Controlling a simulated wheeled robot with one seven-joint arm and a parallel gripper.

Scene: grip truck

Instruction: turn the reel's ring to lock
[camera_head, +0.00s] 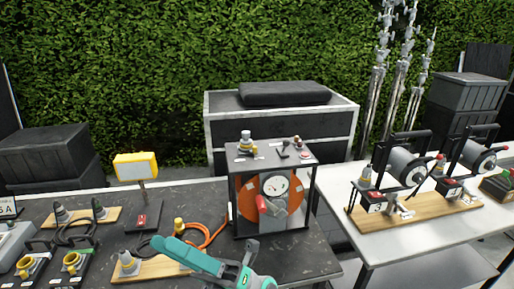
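An orange reel (247,200) stands upright inside a dark box frame (235,219) near the right end of the dark table. A white dial (275,185) covers part of its front. A red lever-like part (262,204) with a grey piece beside it sits below the dial.
An orange cable (205,234) curls on the dark table (325,262) left of the box frame. A yellow-topped sign (136,166), boards with connectors and grey boxes fill the left side. Small connectors (245,146) stand on top of the box frame. A gap separates the two tables.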

